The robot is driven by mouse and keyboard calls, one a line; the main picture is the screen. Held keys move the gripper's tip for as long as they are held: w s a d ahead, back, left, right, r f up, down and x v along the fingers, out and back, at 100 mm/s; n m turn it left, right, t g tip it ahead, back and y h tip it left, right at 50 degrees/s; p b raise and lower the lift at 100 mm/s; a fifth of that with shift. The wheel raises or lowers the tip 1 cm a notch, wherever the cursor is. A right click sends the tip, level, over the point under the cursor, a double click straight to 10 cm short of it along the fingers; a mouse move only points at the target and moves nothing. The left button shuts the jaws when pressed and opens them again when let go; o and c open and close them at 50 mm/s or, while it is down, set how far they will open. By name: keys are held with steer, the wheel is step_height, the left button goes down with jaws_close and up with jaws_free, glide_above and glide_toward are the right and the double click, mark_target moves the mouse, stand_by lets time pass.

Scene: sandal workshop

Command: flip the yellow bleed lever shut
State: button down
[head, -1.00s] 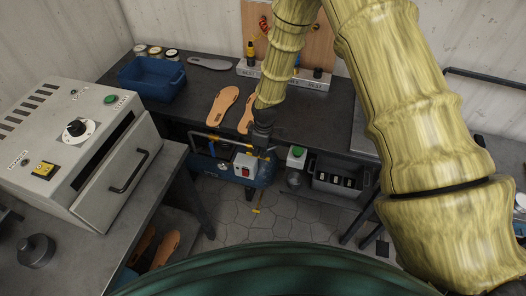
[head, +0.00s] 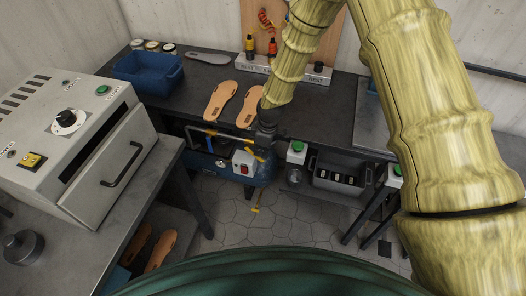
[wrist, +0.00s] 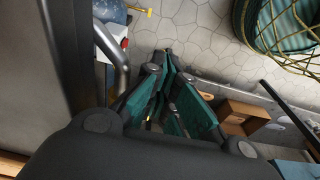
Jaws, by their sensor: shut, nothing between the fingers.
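A blue compressor tank (head: 262,172) sits below the back bench, with a grey box bearing a red switch (head: 243,162) on it. A small yellow lever (head: 256,209) shows below the tank; it also shows in the wrist view (wrist: 140,11) beside the tank's end. Another short yellow piece (head: 257,157) is close to my gripper (head: 267,150); I cannot tell which of the two is the bleed lever. My gripper is shut and empty, pointing down at the bench's front edge near the tank. In the wrist view its teal-padded fingers (wrist: 167,56) meet, apart from the lower yellow lever.
The back bench (head: 315,118) carries sandal soles (head: 221,101) and a blue bin (head: 147,76). A grey oven (head: 75,130) stands at left. A grey crate (head: 340,176) and a green-button box (head: 297,151) are right of the tank. Tiled floor (head: 285,222) is open ahead.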

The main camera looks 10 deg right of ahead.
steer(key=shift+f, duration=0.25)
stand_by(0.5)
steer(key=shift+d+r, duration=0.1)
steer(key=shift+r, duration=0.05)
step_height(320, 180, up, 12)
steer(key=d, duration=0.1)
steer(key=shift+s+d+f, duration=0.2)
steer(key=shift+s, duration=0.15)
stand_by(0.5)
steer(key=s+d+f+m+b, duration=0.15)
steer(key=s+f+m, duration=0.25)
steer(key=s+f, duration=0.65)
steer(key=s+d+f+m, duration=0.3)
steer(key=s+f, duration=0.1)
steer(key=s, duration=0.5)
steer(key=s+d+f+m+h, duration=0.1)
steer(key=s+d+f+m, duration=0.2)
steer(key=s, duration=0.6)
steer(key=s+d+f+m+b, duration=0.1)
steer(key=s+d+f+m, duration=0.2)
steer(key=s, duration=0.6)
step_height(320, 180, down, 4)
steer(key=shift+s+d+r+g, duration=0.15)
steer(key=shift+s+d+g, duration=0.2)
steer(key=shift+d, duration=0.7)
steer(key=shift+m, duration=0.3)
